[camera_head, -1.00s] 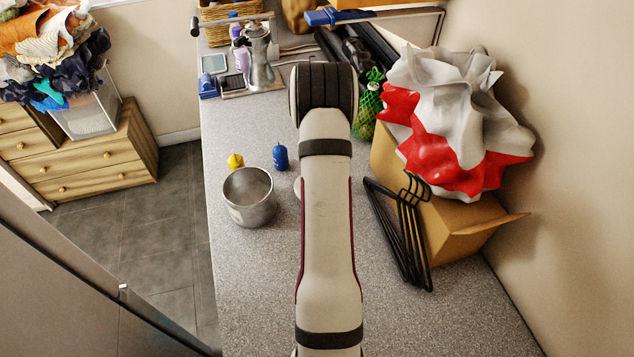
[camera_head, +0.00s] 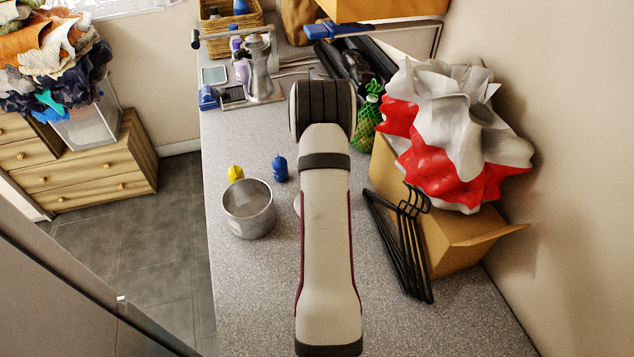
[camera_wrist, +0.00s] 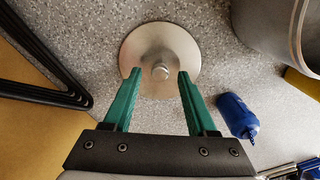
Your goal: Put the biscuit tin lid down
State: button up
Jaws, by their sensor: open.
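The biscuit tin lid (camera_wrist: 160,42) is a round silvery disc with a small knob in its middle. In the wrist view it appears to lie flat on the speckled counter, knob up. My gripper (camera_wrist: 159,74) is open, its two green fingers over the lid's near half, one on each side of the knob and apart from it. I cannot tell how high the fingertips are above the lid. In the head view my arm hides the lid and the fingers. An open grey metal tin (camera_head: 250,222) stands left of my arm; part of it shows in the wrist view (camera_wrist: 268,25).
A blue candle-like item (camera_head: 280,168) and a yellow one (camera_head: 236,174) stand beyond the tin. Black hangers (camera_head: 407,245) lean by a cardboard box (camera_head: 450,240) on the right, with a red and white bag (camera_head: 450,130) on top. The counter's near left part is clear.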

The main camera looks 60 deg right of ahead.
notch_tip(320, 180, up, 11)
jog(key=w+a+r+n, duration=0.2)
jog(key=w+a+r, duration=0.15)
jog(key=a, duration=0.55)
jog(key=w+a+r+n, duration=0.2)
jog(key=a+r, duration=0.2)
jog(key=a, duration=0.5)
jog(key=s+a+r+n+y, duration=0.15)
jog(key=s+a, duration=0.25)
jog(key=a, duration=0.6)
jog(key=s+a+r+n, duration=0.1)
jog(key=s+a+n, duration=0.2)
jog(key=a, duration=0.6)
jog(key=s+a+f+n, duration=0.2)
jog(key=s+a, duration=0.4)
jog(key=s, duration=0.3)
jog(key=shift+a, duration=0.4)
